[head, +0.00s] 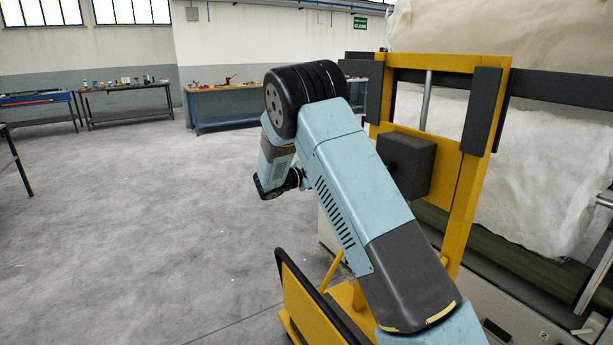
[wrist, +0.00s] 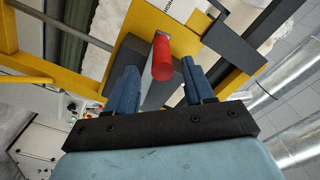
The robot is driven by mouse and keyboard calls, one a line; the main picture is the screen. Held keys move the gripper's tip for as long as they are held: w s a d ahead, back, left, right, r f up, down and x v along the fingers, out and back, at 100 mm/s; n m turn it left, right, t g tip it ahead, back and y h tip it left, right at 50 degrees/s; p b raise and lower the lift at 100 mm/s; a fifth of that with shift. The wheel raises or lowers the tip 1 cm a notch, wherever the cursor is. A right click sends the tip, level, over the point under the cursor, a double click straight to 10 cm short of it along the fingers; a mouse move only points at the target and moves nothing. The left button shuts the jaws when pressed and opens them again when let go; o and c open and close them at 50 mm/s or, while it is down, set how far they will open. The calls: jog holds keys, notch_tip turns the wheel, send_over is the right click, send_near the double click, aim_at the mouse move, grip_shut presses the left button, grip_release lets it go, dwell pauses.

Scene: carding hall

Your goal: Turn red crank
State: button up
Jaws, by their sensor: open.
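In the wrist view a red crank handle (wrist: 162,57) sticks out towards the camera from a grey arm, in front of a dark block on a yellow frame. My gripper (wrist: 158,80) is open, with one blue finger on each side of the red handle. I cannot tell whether either finger touches it. In the head view my arm hides the crank and my gripper. The dark box (head: 406,163) on the yellow frame (head: 463,205) shows beside my arm there.
The yellow frame stands before a machine with white fibre (head: 455,130) and a dark green roller (head: 500,250). A yellow rail with a black edge (head: 315,305) is low in front. Workbenches (head: 225,100) line the far wall. The grey floor at left is clear.

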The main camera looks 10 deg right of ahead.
jog(key=v, duration=0.8)
jog(key=shift+a, duration=0.3)
jog(key=shift+f, duration=0.1)
jog(key=shift+c, duration=0.5)
